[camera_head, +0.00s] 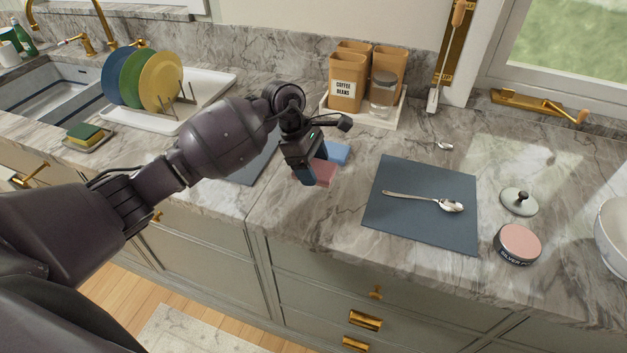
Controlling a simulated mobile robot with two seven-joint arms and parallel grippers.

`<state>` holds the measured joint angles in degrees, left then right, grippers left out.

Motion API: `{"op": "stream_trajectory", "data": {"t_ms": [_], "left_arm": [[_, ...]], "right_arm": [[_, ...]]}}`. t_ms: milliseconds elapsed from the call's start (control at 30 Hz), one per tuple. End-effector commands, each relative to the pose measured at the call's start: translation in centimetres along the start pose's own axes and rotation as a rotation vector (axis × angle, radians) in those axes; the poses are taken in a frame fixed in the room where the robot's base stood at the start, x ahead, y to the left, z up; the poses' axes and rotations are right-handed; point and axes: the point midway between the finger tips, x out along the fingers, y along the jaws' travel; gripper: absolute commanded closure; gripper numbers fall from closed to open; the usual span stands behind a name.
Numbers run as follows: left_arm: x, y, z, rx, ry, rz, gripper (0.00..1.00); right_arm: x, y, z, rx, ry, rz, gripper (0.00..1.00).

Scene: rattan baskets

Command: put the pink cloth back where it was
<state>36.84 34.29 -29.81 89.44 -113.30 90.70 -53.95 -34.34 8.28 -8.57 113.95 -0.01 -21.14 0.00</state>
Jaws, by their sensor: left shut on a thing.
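The pink cloth (325,171) is at the marble counter, left of the dark mat with the spoon, and partly hidden by my left gripper. My left gripper (309,178) points down over it and is shut on it. I cannot tell whether the cloth touches the counter. A blue cloth (337,151) lies just behind the pink one. My right gripper is not in view.
A dark mat (388,222) with a spoon (425,201) lies to the right, near a pink-topped tin (518,242) and a lid (519,201). Brown canisters (346,92) stand behind. A dish rack with plates (160,82) is left. Another dark mat (250,168) lies under my arm.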

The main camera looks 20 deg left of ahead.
Motion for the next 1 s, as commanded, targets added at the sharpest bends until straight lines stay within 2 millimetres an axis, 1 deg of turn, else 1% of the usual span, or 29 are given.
{"op": "stream_trajectory", "data": {"t_ms": [100,267,500,567,800,1000], "left_arm": [[0.9,0.1,-0.3,0.0,-0.003,0.001,0.47],[1.6,0.0,-0.6,0.0,-0.002,0.001,0.47],[4.5,0.0,-1.8,-0.003,-0.003,-0.001,0.47],[4.9,0.0,-2.0,0.0,-0.002,0.0,0.47],[5.1,0.1,-2.1,0.002,-0.001,0.001,0.47],[5.5,0.1,-2.3,0.001,0.0,0.001,0.47]], "right_arm": [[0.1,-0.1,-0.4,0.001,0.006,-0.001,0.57],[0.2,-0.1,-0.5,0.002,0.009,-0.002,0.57],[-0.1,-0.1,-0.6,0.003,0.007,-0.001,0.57],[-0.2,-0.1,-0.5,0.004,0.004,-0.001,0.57],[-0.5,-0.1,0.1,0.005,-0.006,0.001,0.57],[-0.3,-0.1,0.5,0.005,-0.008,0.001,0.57]]}}
